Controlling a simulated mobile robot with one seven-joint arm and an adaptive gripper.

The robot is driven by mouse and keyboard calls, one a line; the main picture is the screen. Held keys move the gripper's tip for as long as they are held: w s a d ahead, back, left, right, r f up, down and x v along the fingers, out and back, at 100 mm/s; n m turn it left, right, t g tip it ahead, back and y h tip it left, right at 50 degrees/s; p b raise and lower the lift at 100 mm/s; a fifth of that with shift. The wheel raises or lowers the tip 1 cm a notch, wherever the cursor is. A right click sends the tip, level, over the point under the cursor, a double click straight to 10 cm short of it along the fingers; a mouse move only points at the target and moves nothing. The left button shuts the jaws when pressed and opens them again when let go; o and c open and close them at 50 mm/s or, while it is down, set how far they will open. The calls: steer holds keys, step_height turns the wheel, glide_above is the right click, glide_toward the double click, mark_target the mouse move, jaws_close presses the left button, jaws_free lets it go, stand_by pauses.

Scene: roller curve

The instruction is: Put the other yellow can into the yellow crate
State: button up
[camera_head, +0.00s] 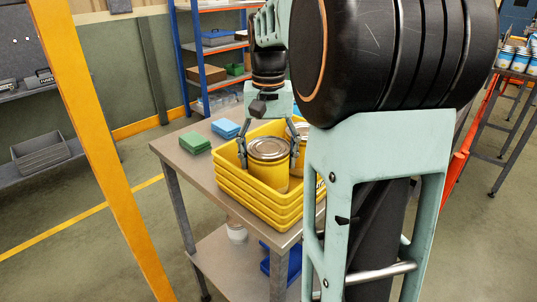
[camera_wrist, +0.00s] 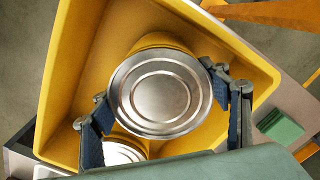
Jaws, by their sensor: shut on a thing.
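My gripper (camera_head: 270,147) is shut on a yellow can (camera_head: 268,172) with a silver lid, one finger on each side. The held can is upright, inside the outline of the yellow crate (camera_head: 244,198), its lower part hidden by the crate wall. The wrist view shows the held can's lid (camera_wrist: 160,93) between the blue-padded fingers, with the crate (camera_wrist: 75,75) around it. A second yellow can (camera_head: 299,150) stands in the crate behind it, partly hidden by my arm; its lid (camera_wrist: 120,153) shows lower in the wrist view. I cannot tell whether the held can touches the crate floor.
The crate stands on a grey metal table (camera_head: 180,157). Green blocks (camera_head: 195,143) and blue blocks (camera_head: 225,128) lie on the table left of and behind the crate. An orange post (camera_head: 100,140) rises at the left. Shelving (camera_head: 215,60) stands behind.

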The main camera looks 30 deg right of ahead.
steer(key=shift+f, duration=0.25)
steer(key=o, duration=1.4)
steer(key=shift+o, duration=0.2)
step_height(320, 180, up, 10)
steer(key=p, duration=0.8)
steer(key=shift+p, duration=0.4)
steer(key=shift+f, duration=0.15)
steer(key=shift+w, duration=0.1)
